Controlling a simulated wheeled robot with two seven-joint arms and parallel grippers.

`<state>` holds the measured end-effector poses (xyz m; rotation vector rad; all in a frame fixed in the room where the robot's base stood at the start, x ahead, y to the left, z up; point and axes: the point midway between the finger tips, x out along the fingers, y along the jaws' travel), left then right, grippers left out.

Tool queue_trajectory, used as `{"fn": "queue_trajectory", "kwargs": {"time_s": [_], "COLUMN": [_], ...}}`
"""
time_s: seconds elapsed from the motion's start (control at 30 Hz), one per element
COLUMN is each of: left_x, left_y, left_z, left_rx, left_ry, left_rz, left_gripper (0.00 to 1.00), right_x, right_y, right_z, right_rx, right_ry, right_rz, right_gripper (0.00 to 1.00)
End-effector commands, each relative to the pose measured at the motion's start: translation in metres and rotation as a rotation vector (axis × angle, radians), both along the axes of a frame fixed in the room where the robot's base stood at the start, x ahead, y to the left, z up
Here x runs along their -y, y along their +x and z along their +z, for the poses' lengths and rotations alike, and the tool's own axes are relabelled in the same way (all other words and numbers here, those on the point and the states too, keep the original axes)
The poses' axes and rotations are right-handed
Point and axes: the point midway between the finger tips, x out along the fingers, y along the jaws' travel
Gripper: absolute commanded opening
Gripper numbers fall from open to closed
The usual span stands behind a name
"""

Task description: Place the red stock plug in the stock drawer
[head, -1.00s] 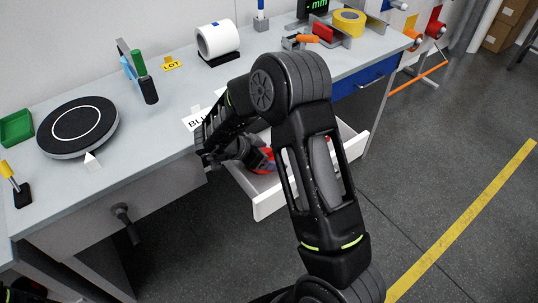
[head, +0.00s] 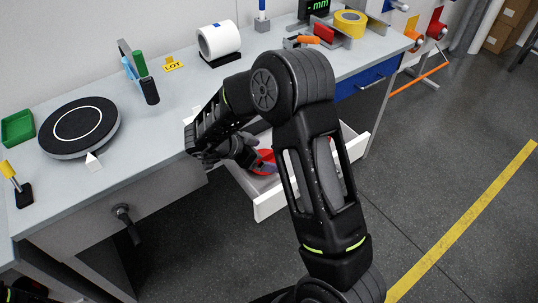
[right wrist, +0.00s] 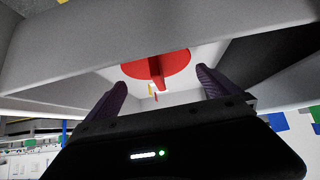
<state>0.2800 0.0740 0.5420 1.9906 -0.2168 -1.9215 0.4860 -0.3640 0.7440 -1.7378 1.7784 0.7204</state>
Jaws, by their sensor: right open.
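The red stock plug (head: 266,161) lies inside the open white stock drawer (head: 272,205), partly hidden by my right arm. In the right wrist view the plug (right wrist: 157,66) is a red disc with a raised red bar, resting on the drawer's pale floor. My right gripper (head: 250,155) is at the drawer's left side, beside the plug. In the right wrist view its two fingers (right wrist: 160,84) are apart with nothing held between them, and the plug shows beyond their tips. My left gripper does not show.
The drawer wall (right wrist: 110,45) runs close by the fingers. On the bench stand a round black turntable (head: 80,127), a green tray (head: 17,128), a white roll (head: 219,40) and a yellow tape roll (head: 349,23). A drawer handle (head: 122,212) juts out at the lower left.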

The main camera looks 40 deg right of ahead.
Motion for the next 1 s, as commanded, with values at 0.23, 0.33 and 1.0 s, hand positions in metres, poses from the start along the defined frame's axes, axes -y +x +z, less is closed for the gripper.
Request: {"fn": "queue_trajectory", "kwargs": {"time_s": [0.23,0.33,1.0], "left_x": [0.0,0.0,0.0], "left_y": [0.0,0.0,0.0], "left_z": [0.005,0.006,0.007], "left_rx": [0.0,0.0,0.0], "left_ry": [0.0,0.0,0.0], "left_rz": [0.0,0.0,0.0], "left_gripper": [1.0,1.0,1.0], "right_x": [-0.038,-0.05,-0.063], "right_y": [0.002,0.002,0.001], "right_z": [0.039,0.051,0.063], "right_rx": [0.001,0.001,-0.001], "right_ry": [0.0,0.0,0.0], "right_rz": [0.003,0.001,-0.001], "right_gripper": [1.0,1.0,1.0]}}
